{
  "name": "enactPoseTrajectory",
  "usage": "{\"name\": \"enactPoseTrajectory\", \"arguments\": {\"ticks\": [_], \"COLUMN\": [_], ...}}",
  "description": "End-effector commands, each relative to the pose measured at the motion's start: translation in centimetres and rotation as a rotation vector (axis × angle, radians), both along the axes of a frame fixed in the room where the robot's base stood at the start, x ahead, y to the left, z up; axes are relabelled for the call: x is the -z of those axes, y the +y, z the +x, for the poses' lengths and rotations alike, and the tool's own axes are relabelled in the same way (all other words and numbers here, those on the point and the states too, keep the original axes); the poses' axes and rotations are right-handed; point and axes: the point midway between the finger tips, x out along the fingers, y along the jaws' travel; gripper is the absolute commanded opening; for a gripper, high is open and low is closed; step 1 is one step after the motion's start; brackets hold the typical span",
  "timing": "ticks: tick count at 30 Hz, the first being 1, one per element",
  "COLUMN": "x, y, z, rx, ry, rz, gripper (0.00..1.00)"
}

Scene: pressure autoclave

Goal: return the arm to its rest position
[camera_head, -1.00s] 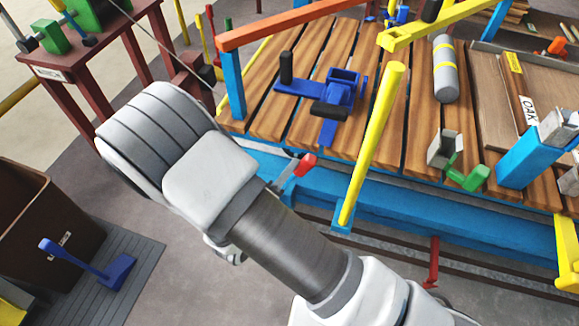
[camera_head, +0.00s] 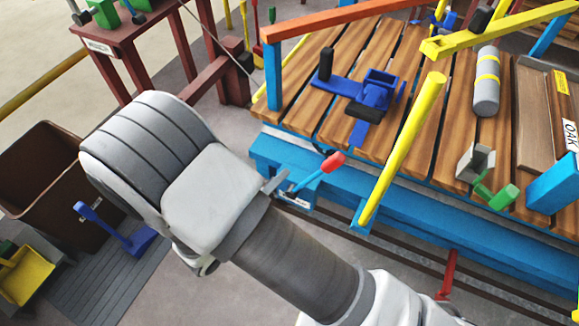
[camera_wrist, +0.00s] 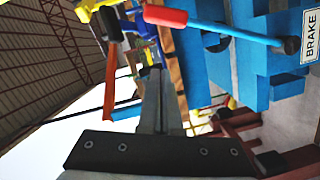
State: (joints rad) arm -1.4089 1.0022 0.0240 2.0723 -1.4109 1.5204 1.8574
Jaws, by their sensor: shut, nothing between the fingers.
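My arm (camera_head: 290,255) reaches up from the bottom of the head view, bent at a large white joint (camera_head: 150,150). My gripper (camera_wrist: 154,75) is in the middle of the wrist view, its two grey fingers together with nothing between them. In the head view it is mostly hidden behind the arm. A blue lever with a red handle (camera_head: 333,162) stands on the blue cart's side, close to the arm in the picture. The lever also crosses the top of the wrist view (camera_wrist: 220,30), beside a BRAKE label (camera_wrist: 311,37); the fingers look apart from it.
The cart's slatted wooden deck (camera_head: 335,95) carries a blue clamp (camera_head: 372,98) and a grey cylinder (camera_head: 486,85). A yellow post (camera_head: 402,150) rises at its near edge. A brown bin (camera_head: 45,185) and a blue pedal (camera_head: 110,235) are at left. A dark red table (camera_head: 130,38) stands behind.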

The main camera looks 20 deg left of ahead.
Motion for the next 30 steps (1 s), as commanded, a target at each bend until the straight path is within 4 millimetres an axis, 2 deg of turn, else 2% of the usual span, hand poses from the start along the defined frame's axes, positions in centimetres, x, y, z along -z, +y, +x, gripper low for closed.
{"name": "enactPoseTrajectory", "arguments": {"ticks": [20, 23, 25, 30], "x": [-0.4, -1.6, -2.9, -6.6], "y": [-0.2, -1.5, -3.1, -8.6], "z": [0.1, 1.0, 2.0, 4.1], "rx": [0.016, 0.083, 0.161, 0.389], "ry": [0.005, 0.03, 0.064, 0.202], "rz": [0.001, 0.0, -0.001, 0.016], "gripper": [0.0, 0.0, 0.0, 0.0]}}
